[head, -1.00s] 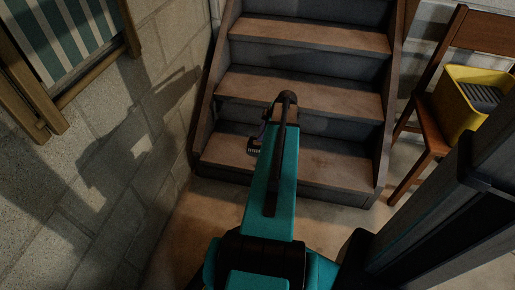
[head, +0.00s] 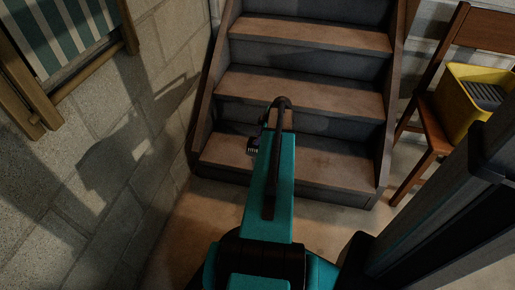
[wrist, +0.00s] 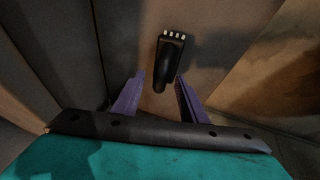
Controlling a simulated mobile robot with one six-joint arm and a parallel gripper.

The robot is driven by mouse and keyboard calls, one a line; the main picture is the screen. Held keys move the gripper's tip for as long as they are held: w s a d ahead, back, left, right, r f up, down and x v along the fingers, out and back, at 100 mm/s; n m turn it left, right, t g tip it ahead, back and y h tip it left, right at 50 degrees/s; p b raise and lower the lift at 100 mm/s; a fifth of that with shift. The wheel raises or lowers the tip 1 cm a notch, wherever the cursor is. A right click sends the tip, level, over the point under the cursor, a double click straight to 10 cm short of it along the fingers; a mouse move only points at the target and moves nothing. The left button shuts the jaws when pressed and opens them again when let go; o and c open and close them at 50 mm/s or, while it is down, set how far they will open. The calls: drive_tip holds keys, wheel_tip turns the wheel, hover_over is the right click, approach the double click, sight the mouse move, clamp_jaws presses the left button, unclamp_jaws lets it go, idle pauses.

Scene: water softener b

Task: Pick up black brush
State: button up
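The black brush (wrist: 171,62) lies on a brown surface in the wrist view, its pale bristle tufts at the far end and its handle towards me. My gripper (wrist: 160,77) is open, with its purple fingers spread either side of the near end of the handle. A gap shows between the brush and each finger. In the head view, a small part of the brush (head: 253,149) shows on the lowest step, left of my arm. My gripper is mostly hidden behind the arm there.
Wooden stairs (head: 310,92) rise ahead, with side boards on both sides. A stone block wall (head: 100,140) stands close on the left. A wooden chair (head: 434,130) with a yellow container (head: 462,112) stands on the right.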

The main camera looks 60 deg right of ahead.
sight(250, 144)
drive_tip(key=shift+x, duration=1.15)
clamp_jaws()
